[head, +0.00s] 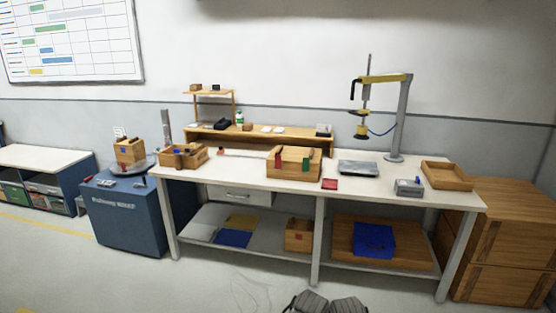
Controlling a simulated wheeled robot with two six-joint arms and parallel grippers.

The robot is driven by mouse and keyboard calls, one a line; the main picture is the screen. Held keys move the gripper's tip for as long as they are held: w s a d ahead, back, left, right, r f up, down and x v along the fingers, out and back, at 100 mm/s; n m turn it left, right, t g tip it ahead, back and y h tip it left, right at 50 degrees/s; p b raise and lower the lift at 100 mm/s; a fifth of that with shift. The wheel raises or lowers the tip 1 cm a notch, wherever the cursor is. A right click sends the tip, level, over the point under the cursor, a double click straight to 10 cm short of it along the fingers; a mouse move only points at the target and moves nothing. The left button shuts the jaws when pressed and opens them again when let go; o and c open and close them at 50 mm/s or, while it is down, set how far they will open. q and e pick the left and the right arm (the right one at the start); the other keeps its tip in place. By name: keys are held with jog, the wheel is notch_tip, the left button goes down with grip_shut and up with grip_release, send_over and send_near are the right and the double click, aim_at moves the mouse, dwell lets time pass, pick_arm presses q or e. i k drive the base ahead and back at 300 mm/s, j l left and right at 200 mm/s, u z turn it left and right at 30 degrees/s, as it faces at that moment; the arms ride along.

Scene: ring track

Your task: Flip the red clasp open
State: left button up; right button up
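A wooden box (291,171) stands on the workbench, left of its middle. A small red piece, which looks like the red clasp (278,161), sits at the left of its front. No gripper fingers can be made out. Two dark grey shapes at the bottom edge look like parts of my own body, well short of the bench.
The white workbench (240,173) also carries a flat red block (329,184), a grey plate (358,168), a grey device (409,187), an open wooden tray (447,176) and a wooden bin (183,157). A blue cabinet (128,216) stands left. The floor in front looks clear.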

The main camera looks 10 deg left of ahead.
aim_at(277, 158)
jog(key=i+j, duration=0.15)
jog(key=i, duration=0.6)
jog(key=i+j, duration=0.2)
jog(key=i, duration=0.55)
jog(key=i+j, duration=0.15)
jog(key=i, duration=0.6)
jog(key=i+j, duration=0.2)
jog(key=i, duration=0.55)
jog(key=j+u, duration=0.05)
